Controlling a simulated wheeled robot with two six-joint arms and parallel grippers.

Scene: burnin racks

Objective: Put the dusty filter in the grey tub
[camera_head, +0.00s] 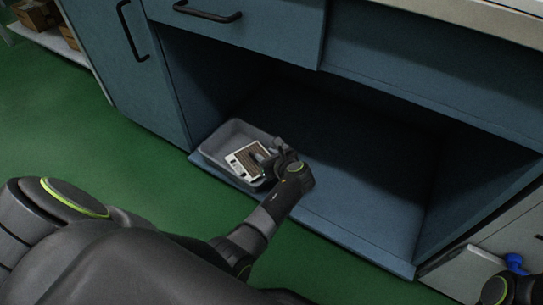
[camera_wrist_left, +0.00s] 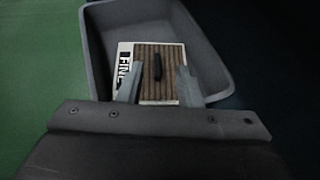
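The dusty filter (camera_head: 247,160) has a white frame with dark lettering and brown pleats. It lies in the grey tub (camera_head: 213,147), on the floor of the open bay under the counter. In the left wrist view the filter (camera_wrist_left: 147,88) shows a black handle on its pleats, inside the walls of the tub (camera_wrist_left: 102,45). My left gripper (camera_head: 268,163) is just over the filter. Its fingers (camera_wrist_left: 158,84) are apart, one on each side of the handle, with a clear gap to it. Part of the filter is hidden behind the gripper.
The bay floor (camera_head: 350,200) right of the tub is empty. A blue drawer with a black handle (camera_head: 207,13) hangs above. Part of my right arm shows at the lower right corner, near a small blue object (camera_head: 515,263). Boxes (camera_head: 38,14) sit on a shelf at the upper left.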

